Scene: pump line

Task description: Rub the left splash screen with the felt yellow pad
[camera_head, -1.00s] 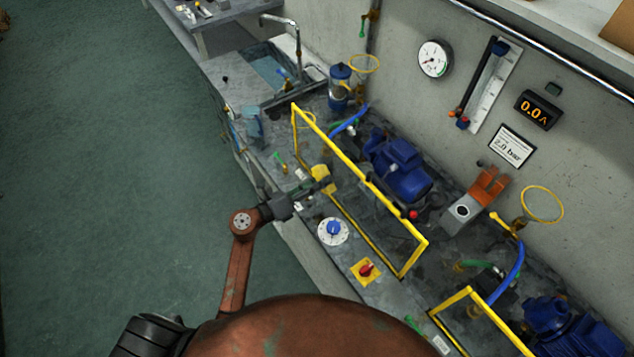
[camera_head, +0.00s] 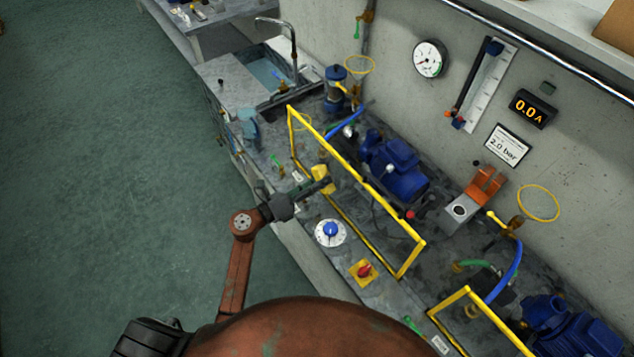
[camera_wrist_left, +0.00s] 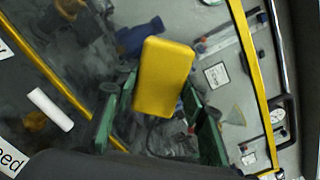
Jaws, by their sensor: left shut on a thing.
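The left splash screen (camera_head: 380,199) is a clear panel in a yellow frame, standing along the bench in front of a blue pump. My left gripper (camera_head: 322,184) is shut on the yellow pad (camera_head: 320,174), close to the screen's front side near its lower part. In the left wrist view the pad (camera_wrist_left: 164,77) is a rounded yellow block between the green fingers of the gripper (camera_wrist_left: 158,108). The screen's yellow frame (camera_wrist_left: 262,95) runs past it on both sides. I cannot tell whether the pad touches the panel. My right gripper is in neither view.
A blue dial (camera_head: 330,231) and a red-knobbed switch (camera_head: 363,271) sit on the bench front, right of the gripper. A second yellow-framed screen (camera_head: 500,322) stands at lower right. Behind the left screen is a blue pump (camera_head: 397,168). A sink (camera_head: 268,78) lies at the far end.

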